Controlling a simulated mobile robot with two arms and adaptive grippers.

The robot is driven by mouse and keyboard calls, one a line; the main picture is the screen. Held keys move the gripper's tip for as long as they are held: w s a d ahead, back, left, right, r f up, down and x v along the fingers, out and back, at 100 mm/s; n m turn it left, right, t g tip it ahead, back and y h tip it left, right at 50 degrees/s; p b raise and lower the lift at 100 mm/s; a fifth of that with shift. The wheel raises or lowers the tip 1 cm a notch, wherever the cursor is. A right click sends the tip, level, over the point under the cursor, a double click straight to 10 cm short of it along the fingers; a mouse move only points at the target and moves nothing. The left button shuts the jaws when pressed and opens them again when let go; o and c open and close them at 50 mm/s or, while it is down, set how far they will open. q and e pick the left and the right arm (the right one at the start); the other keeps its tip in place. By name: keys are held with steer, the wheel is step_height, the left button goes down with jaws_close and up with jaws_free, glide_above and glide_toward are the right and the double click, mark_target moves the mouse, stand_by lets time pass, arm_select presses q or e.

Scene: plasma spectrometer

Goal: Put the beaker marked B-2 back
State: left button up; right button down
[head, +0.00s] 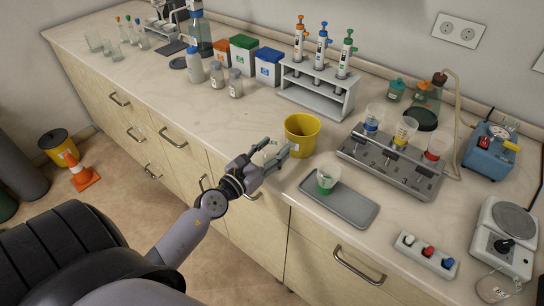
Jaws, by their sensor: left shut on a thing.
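My left gripper (274,156) is above the counter's front edge, just left of the yellow pot. It is shut on a small, pale, see-through vessel, apparently a beaker (270,149), mostly hidden by the fingers; no marking is readable. A clear beaker with green contents (327,180) stands on the grey tray (350,207). Three more beakers, with blue (371,122), yellow (403,133) and red (435,150) bands or contents, stand on the grey metal rack (386,165). I cannot read which is B-2. My right gripper is not in view.
The yellow pot (301,136) stands close to the gripper. A pipette stand (315,92) is behind it. A blue pump (486,148), a balance (505,235) and a switch strip (426,256) are on the right. Left of the pot, the counter front is clear.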

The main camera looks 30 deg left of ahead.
arm_select(q)
steer(key=shift+f, duration=0.15)
steer(key=shift+f, duration=0.1)
steer(key=shift+f, duration=0.15)
steer(key=o, duration=1.2)
steer(key=shift+r, duration=0.2)
steer(key=shift+s+a+b, duration=0.15)
steer(key=shift+s+b, duration=0.75)
steer(key=shift+s, duration=1.1)
steer(key=shift+s+a+b, duration=0.15)
steer(key=shift+s+b, duration=0.8)
steer(key=shift+s, duration=1)
steer(key=shift+s+a+b, duration=0.15)
steer(key=shift+s+b, duration=0.75)
steer(key=shift+s, duration=1.1)
